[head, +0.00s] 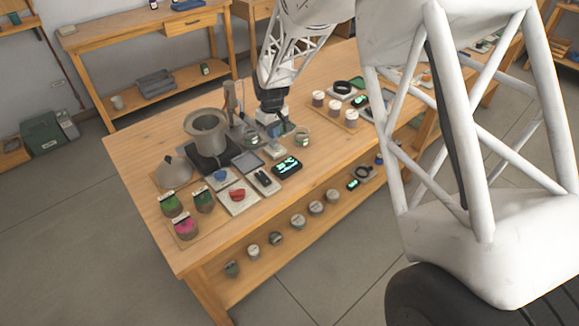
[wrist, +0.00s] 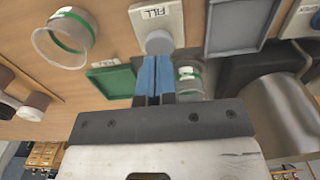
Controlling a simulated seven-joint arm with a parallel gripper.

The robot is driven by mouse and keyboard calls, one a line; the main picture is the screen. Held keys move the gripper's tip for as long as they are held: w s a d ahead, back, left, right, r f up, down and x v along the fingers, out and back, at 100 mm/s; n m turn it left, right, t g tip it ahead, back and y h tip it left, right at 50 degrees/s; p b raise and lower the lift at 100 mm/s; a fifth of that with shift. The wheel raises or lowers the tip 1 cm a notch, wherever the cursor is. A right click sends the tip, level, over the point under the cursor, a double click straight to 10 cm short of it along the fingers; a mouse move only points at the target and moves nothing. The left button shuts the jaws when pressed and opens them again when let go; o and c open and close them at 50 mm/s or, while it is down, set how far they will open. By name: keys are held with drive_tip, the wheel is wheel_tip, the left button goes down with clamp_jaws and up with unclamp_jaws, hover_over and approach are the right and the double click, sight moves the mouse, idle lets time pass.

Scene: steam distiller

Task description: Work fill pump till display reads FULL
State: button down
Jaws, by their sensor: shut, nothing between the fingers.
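The fill pump shows in the wrist view as a white plate marked FILL (wrist: 157,14) with a round grey button (wrist: 158,42). My gripper (wrist: 155,60) is shut and empty, its blue fingertips together right by the button's edge. I cannot tell whether they touch it. In the head view my gripper (head: 274,129) is low over the bench behind the displays. A black display (head: 287,167) with lit cyan characters lies on the bench in front of it. Its text is too small to read surely.
A grey pot (head: 206,130) and a cone-shaped lid (head: 173,171) stand to the left on the wooden bench (head: 140,150). Glass jars with green bands (wrist: 68,38) stand close to the fingers. A red knob (head: 237,195) and several labelled jars are near the front.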

sight(273, 141)
drive_tip(key=shift+f, duration=0.4)
drive_tip(key=shift+f, duration=1.3)
idle(0.8)
drive_tip(key=shift+r, duration=2.7)
wheel_tip(273, 141, up, 5)
drive_tip(key=shift+f, duration=0.2)
drive_tip(key=shift+f, duration=0.1)
